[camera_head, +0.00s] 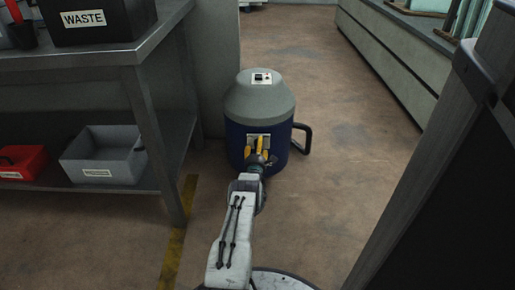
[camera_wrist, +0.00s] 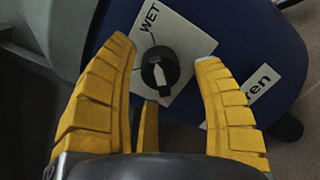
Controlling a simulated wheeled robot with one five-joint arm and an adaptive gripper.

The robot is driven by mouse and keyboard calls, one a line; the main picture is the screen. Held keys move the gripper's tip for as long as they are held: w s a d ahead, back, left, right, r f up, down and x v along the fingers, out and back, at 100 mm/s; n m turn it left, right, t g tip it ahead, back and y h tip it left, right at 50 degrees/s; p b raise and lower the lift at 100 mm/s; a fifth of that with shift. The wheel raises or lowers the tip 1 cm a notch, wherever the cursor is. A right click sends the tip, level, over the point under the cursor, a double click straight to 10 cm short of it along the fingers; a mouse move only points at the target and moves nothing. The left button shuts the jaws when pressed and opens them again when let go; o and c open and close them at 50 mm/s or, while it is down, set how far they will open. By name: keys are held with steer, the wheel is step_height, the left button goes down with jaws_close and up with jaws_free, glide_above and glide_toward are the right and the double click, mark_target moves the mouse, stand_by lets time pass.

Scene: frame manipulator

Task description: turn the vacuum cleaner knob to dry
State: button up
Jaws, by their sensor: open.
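The vacuum cleaner (camera_head: 259,105) stands upright on the floor, with a grey domed top and a dark blue body. In the wrist view its blue body (camera_wrist: 225,40) carries a white plate (camera_wrist: 181,36) with the word WET at the upper left. A round black knob (camera_wrist: 160,70) with a light pointer sits on that plate. Any DRY marking is hidden or out of view. My gripper (camera_wrist: 168,50) has its yellow fingers spread around the knob, with gaps on both sides. In the head view my gripper (camera_head: 262,147) is in front of the plate and partly hides it.
A metal table (camera_head: 150,50) with a black WASTE bin (camera_head: 98,20) stands at the left. Its lower shelf holds a grey bin (camera_head: 103,155) and a red box (camera_head: 22,163). A dark panel (camera_head: 450,190) is at the near right. Floor is clear right of the vacuum's black handle (camera_head: 304,138).

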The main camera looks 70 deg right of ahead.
steer(key=shift+a, duration=0.15)
steer(key=v, duration=1.1)
steer(key=shift+s+a, duration=0.15)
steer(key=shift+a, duration=0.15)
steer(key=shift+f, duration=0.1)
stand_by(0.5)
